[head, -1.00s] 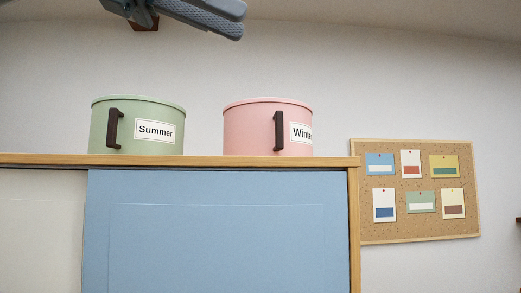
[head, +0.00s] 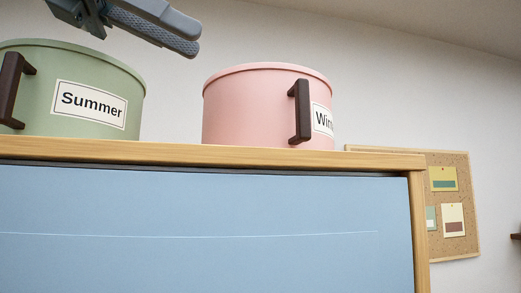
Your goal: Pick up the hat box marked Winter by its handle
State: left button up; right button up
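The pink hat box (head: 245,108) stands upright on top of the cabinet. Its white label (head: 323,120) faces right and reads "Win", with the rest turned out of sight. A dark brown upright handle (head: 301,111) is on its side, left of the label. My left gripper (head: 190,37) is at the top, above and left of the pink box and apart from it. Its fingers show close together from the side, so I cannot tell whether they are parted; nothing shows held. My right gripper is not in view.
A green hat box marked Summer (head: 105,75) stands left of the pink one, below my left gripper. The wooden cabinet top (head: 250,156) sits over a blue door (head: 200,220). A cork board (head: 466,200) hangs on the wall at right. Wall space above the pink box is clear.

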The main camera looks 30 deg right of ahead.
pick_arm(q)
jog(key=shift+s, duration=0.55)
jog(key=p, duration=0.3)
send_near(296, 89)
jog(key=x, duration=0.4)
jog(key=shift+s+d+f, duration=0.1)
jog(key=shift+s+d, duration=0.1)
jog(key=shift+d, duration=0.05)
jog(key=shift+s+d+f, duration=0.1)
jog(key=shift+d+f, duration=0.25)
jog(key=shift+d, duration=0.2)
jog(key=shift+p, duration=0.3)
jog(key=shift+p+x, duration=1.55)
jog(key=shift+x, duration=0.35)
jog(key=shift+d+f, duration=0.35)
jog(key=shift+d, duration=0.3)
